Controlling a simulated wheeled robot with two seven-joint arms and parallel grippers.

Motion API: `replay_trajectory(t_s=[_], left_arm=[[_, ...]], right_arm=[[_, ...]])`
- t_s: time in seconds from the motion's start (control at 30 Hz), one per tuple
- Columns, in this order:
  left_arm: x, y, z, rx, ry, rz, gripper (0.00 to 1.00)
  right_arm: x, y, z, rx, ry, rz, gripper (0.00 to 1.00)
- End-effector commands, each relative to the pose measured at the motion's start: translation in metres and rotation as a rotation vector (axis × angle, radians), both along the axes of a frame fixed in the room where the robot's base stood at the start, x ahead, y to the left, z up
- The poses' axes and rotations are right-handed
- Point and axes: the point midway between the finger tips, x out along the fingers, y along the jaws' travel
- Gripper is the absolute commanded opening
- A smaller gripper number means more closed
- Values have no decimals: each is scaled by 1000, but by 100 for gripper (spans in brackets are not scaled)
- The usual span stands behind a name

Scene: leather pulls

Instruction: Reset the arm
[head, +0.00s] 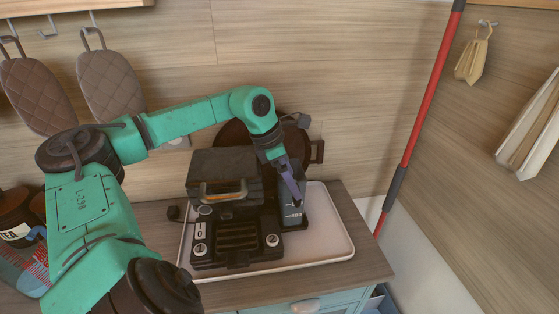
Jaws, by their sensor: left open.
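My left arm (186,121) comes in from the left, arches over the counter and bends down at its far end. My left gripper (297,200) is open at the right side of a dark appliance (235,240), over a grey part marked with small print. I cannot tell whether the fingertips touch that part. The appliance has its dark lid raised, with a tan handle on its front and a ribbed plate below. My right gripper is not in view.
The appliance stands on a white tray (335,240) on a wooden counter (362,262). A dark round pan (232,137) is behind it. Quilted mitts (110,82) hang at the left. A red pole (426,100) leans at the right. The tray's right end is bare.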

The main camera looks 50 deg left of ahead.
Motion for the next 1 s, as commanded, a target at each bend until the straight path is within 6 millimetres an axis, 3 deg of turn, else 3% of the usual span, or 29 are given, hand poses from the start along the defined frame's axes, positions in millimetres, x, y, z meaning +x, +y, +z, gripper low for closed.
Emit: replay_trajectory(t_s=[0.17, 0.3, 0.4, 0.73, 0.83, 1.0], left_arm=[[-13, 9, 36, 4, -6, 2, 97], [-24, 16, 69, 2, -5, 1, 97], [-29, 19, 83, 2, -3, 0, 97], [-31, 20, 90, 0, -3, -1, 97], [-31, 20, 100, 0, -3, -1, 97], [-31, 20, 140, 0, -3, -1, 97]], right_arm=[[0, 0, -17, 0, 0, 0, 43], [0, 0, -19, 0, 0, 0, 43], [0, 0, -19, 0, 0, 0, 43], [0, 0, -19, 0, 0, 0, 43], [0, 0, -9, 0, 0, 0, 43], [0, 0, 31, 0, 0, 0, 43]])
